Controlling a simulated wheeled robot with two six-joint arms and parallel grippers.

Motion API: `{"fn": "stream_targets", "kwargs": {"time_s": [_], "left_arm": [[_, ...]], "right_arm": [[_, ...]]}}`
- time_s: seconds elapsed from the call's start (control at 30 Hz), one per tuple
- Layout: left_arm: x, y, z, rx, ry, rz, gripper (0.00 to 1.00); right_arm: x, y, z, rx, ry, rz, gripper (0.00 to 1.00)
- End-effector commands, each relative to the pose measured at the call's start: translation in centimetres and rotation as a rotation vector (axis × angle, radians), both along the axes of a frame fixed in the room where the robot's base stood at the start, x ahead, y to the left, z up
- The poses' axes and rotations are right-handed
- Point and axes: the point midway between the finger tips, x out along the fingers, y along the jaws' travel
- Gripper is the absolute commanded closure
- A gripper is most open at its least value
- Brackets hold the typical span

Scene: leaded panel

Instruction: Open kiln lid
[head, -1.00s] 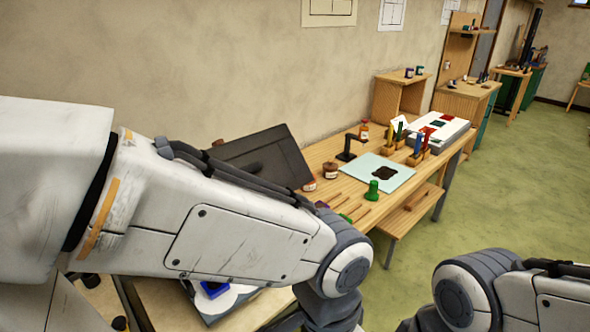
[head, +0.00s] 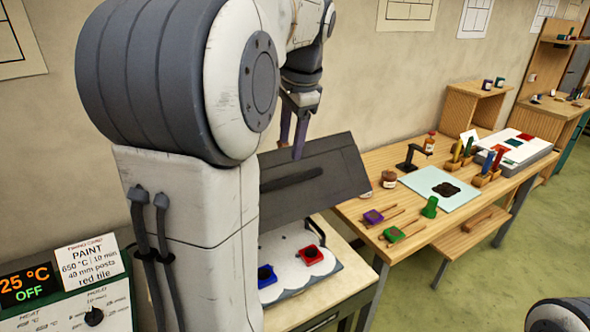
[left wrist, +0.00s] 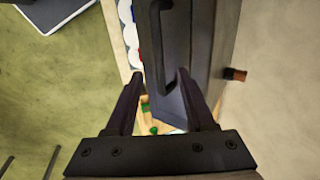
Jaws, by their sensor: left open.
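The dark grey kiln lid (head: 335,180) stands raised and tilted back toward the wall in the head view. Its dark bar handle (head: 292,180) faces the front. Below it the kiln's inside shows, with a white surface (head: 290,268) bearing a red piece (head: 311,254) and a blue piece (head: 266,275). My left gripper (head: 293,140) is open at the lid's upper edge. In the left wrist view its spread fingers (left wrist: 160,95) are apart from the handle (left wrist: 155,45), holding nothing. My right gripper is out of view.
A control box with a display (head: 25,287) reads 25 °C OFF, and a firing card (head: 88,262) stands on it. A wooden workbench (head: 375,225) to the right holds jars, tools and a pale mat (head: 425,179). Green floor is free at the lower right.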

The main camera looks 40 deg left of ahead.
Motion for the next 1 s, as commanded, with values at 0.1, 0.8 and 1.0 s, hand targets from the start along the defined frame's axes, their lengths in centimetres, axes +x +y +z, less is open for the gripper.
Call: {"fn": "stream_targets", "kwargs": {"time_s": [0.1, 0.8, 1.0], "left_arm": [[0.1, 0.3, -1.6, -0.002, 0.005, 0.000, 0.45], [1.0, 2.2, -9.7, -0.001, 0.000, -0.002, 0.45], [1.0, 2.2, -9.7, -0.002, -0.001, -0.001, 0.61]], "right_arm": [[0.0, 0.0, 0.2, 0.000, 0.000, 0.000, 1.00], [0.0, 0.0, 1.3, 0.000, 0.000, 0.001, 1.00], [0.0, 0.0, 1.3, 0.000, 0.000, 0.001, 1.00]]}}
